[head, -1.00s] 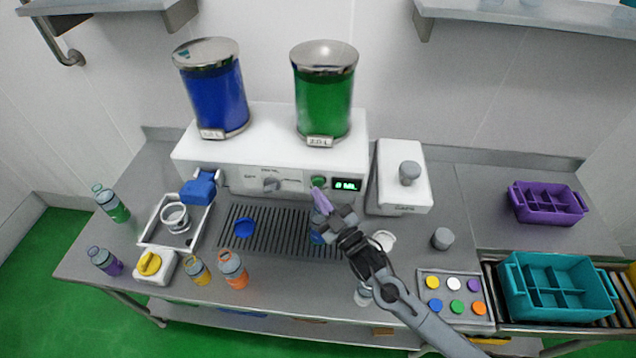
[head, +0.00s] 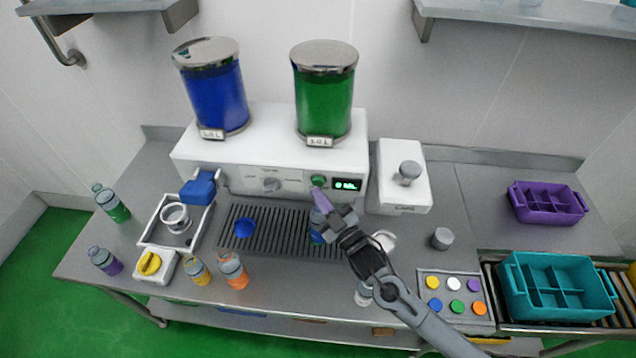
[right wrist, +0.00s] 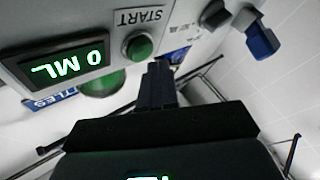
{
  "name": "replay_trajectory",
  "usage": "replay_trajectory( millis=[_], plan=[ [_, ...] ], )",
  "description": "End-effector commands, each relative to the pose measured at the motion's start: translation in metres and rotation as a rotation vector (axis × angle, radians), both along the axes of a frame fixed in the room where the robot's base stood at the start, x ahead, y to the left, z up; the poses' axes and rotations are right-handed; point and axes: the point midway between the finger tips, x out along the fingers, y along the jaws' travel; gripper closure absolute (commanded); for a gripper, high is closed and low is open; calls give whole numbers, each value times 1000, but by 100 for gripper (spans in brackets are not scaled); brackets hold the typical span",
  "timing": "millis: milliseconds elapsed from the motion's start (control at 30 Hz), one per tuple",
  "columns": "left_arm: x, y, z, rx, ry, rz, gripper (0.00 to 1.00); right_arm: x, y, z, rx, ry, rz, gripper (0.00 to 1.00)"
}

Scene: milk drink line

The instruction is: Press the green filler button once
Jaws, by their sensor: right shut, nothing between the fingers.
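The green filler button (head: 318,181) sits on the front panel of the white filler machine, left of a small lit display (head: 347,184). In the right wrist view the green button (right wrist: 139,47) stands beside the label START, and the display (right wrist: 68,65) reads 0 ML. My right gripper (head: 322,203) is shut and empty, its fingertips just below the button. In the right wrist view its fingers (right wrist: 160,75) point at the panel near the button and look apart from it. My left gripper is not in view.
A green tank (head: 323,95) and a blue tank (head: 214,90) stand on the machine. A dark drip grate (head: 270,238) lies below, with a bottle partly hidden behind my right gripper. Several bottles stand at the left. A teal crate (head: 558,315) is at the right.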

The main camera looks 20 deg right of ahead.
Motion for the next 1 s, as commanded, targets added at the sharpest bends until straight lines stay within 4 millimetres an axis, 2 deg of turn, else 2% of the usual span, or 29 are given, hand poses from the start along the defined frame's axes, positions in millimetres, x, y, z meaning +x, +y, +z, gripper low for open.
replay_trajectory(
  millis=[1000],
  plan=[
    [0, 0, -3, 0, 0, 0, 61, 9, -5, 0, 0, 0, 0, 100]
  ],
)
